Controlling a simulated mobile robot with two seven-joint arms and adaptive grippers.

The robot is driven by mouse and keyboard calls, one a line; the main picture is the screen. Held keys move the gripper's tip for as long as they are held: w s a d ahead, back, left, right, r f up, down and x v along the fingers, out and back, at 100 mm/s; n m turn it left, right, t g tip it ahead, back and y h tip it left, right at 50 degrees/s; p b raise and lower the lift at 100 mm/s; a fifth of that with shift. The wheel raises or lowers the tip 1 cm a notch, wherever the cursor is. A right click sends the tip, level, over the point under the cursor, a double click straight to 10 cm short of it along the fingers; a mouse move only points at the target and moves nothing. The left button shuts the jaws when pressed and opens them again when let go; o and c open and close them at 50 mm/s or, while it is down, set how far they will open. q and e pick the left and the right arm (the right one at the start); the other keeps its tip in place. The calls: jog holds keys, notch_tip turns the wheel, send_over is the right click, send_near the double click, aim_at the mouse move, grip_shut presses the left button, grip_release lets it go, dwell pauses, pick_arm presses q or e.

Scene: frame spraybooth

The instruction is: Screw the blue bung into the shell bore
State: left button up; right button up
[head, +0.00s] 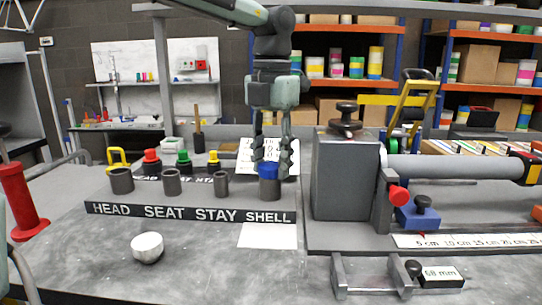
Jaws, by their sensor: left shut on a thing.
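The blue bung (268,170) is at the mouth of the grey shell bore (269,189), the rightmost of the row behind the lettered strip. It looks upright and in line with the bore. I cannot tell how deep it sits. My left gripper (272,160) comes down from above, fingers pointing down, and is shut on the blue bung. Its fingers hide part of the bung's top. My right gripper is not in view.
Grey cylinders stand left of the shell bore, with red (151,156), green (183,157) and yellow (213,158) bungs behind them. A grey vise-like block (343,178) stands close on the right.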

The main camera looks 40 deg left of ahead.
pick_arm(q)
jog(key=shift+m, duration=1.2)
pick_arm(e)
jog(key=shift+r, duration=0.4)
pick_arm(q)
jog(key=shift+d+r+m+p, duration=0.15)
jog(key=shift+m+p, duration=0.5)
jog(key=shift+m, duration=0.35)
jog(key=shift+f+m, duration=0.2)
jog(key=shift+m, duration=1)
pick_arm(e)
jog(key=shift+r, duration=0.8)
pick_arm(q)
jog(key=shift+p, duration=0.35)
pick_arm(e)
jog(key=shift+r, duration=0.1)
pick_arm(q)
jog(key=shift+s+r+m+p, duration=0.15)
jog(key=shift+m+p, duration=0.15)
jog(key=shift+m, duration=0.4)
jog(key=m, duration=0.2)
jog(key=shift+f+m, duration=0.2)
jog(key=shift+m, duration=0.4)
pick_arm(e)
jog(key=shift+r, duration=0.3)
